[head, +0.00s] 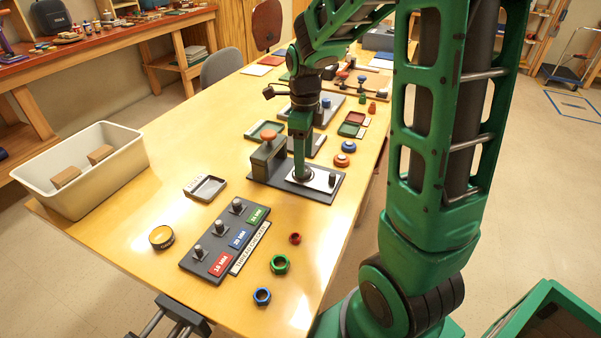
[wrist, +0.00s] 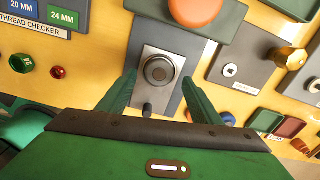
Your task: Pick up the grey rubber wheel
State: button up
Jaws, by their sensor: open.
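A round dark-grey piece with a paler grey face, which looks like the grey rubber wheel (wrist: 159,70), sits on a bright metal plate (wrist: 149,88) on a dark base in the wrist view. My gripper (wrist: 159,79) is open, with one green finger on each side of the wheel. I cannot tell whether the fingers touch it. In the head view my gripper (head: 302,168) points straight down over the same dark base (head: 270,176) and hides most of the wheel.
An orange-topped grey block (head: 268,150) stands on the base, close to my gripper. A thread checker board (head: 226,240), a small grey tray (head: 205,188) and coloured nuts (head: 280,264) lie nearer. A white bin (head: 85,170) stands at the left.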

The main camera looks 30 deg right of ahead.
jog(key=shift+a+f, duration=0.1)
jog(key=shift+f, duration=1.35)
jog(key=shift+c, duration=0.4)
jog(key=c, duration=1.2)
jog(key=shift+o, duration=0.2)
jog(key=shift+r, duration=0.1)
